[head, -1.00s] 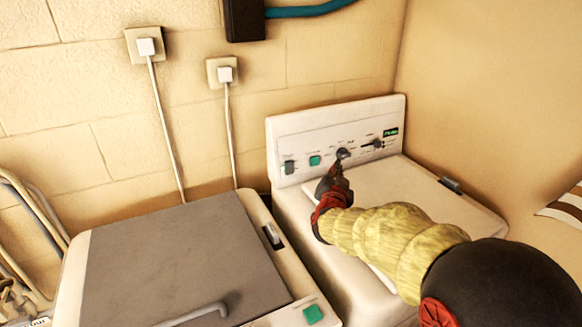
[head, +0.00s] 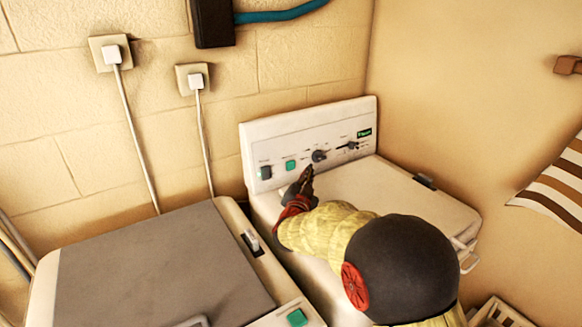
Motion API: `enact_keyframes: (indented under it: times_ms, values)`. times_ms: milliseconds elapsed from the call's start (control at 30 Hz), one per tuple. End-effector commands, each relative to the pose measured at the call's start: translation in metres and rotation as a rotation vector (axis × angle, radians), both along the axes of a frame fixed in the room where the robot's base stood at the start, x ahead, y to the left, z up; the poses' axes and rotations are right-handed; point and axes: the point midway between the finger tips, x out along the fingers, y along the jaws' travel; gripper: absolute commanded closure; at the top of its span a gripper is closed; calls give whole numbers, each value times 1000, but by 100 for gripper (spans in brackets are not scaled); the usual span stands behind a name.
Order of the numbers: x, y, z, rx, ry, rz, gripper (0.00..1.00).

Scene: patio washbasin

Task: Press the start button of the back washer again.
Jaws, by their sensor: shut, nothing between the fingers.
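The back washer (head: 400,205) is a cream machine against the wall, with an upright control panel (head: 340,121) at its rear. My gripper (head: 306,174) is shut and empty. Its dark fingertips are just in front of the panel, below and between the green button and the knob. Whether they touch the panel I cannot tell. My forearm hides part of the washer's lid.
A nearer machine (head: 70,250) with a grey lid stands at the left, with its own green button (head: 297,317). Two plugged-in cords (head: 130,140) hang on the wall. A striped cloth (head: 553,180) hangs at the right, and a crate (head: 495,312) is below it.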

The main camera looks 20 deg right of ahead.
Motion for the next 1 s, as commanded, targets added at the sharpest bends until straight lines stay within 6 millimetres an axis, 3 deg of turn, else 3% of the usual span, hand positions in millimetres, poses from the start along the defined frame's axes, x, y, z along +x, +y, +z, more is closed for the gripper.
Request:
enact_keyframes:
  times_ms: [300,500,1000]
  values:
    - [42,8,-9,0,0,1,100]
    - [59,11,-12,1,0,-1,100]
    - [65,13,-12,0,0,0,100]
